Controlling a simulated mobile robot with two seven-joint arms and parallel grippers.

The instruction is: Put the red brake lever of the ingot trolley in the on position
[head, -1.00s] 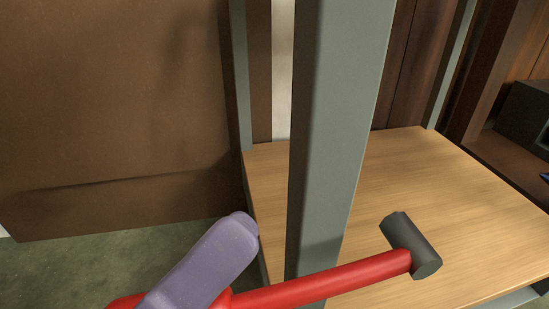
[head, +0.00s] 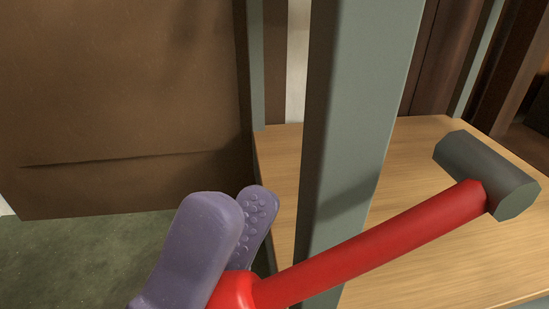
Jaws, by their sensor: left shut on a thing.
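My left gripper (head: 238,212), with purple fingers, is shut on the bar's left end at the bottom of the view. One finger is on the near side and one, with a bumpy pad, is on the far side. The lever's base and mount are not in view. My right gripper is not in view.
The upright grey-green post (head: 350,100) stands just behind the bar. The light wooden deck (head: 415,150) spreads behind and right of it. A large brown panel (head: 120,90) stands at the left above a green-grey floor (head: 90,250).

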